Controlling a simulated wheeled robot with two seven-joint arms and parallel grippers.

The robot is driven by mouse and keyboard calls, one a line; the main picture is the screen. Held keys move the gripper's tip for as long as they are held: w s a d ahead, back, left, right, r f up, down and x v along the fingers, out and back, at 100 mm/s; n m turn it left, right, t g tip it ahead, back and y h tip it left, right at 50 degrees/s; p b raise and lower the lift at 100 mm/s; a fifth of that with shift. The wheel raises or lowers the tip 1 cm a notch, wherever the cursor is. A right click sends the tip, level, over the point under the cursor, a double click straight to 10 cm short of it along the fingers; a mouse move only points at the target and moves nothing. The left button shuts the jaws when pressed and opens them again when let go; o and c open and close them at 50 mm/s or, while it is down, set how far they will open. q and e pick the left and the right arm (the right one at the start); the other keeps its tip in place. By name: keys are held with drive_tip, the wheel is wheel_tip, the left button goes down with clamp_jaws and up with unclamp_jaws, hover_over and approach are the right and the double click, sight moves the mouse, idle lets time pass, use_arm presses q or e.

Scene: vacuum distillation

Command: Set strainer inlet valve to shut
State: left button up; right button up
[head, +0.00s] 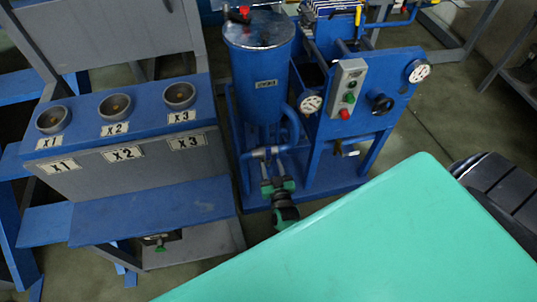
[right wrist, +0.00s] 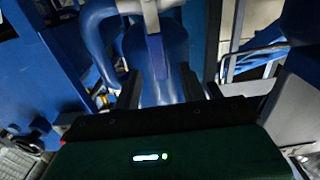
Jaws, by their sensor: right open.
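My right gripper (head: 277,184) reaches the low front of the blue vacuum unit, just below a grey pipe fitting (head: 262,153) under the blue tank (head: 259,70). This fitting appears to be the strainer inlet valve, but its handle is not clear in the head view. In the right wrist view, the two dark fingers of the gripper (right wrist: 160,86) are apart, with a blue rounded part (right wrist: 157,52) beyond and between them. A grey pipe piece (right wrist: 146,6) crosses above it. Whether the fingers touch anything cannot be told. My left gripper is out of view.
A blue rack with sockets marked X1, X2 and X3 (head: 118,130) stands left of the unit. A control box (head: 345,85) and two white gauges (head: 310,104) (head: 419,71) are right of the tank. A blue curved pipe (right wrist: 98,40) runs close left of the fingers.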

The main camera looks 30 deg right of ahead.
drive_tip(key=v, duration=0.5)
drive_tip(key=shift+s+a, duration=0.15)
drive_tip(key=shift+s, duration=0.2)
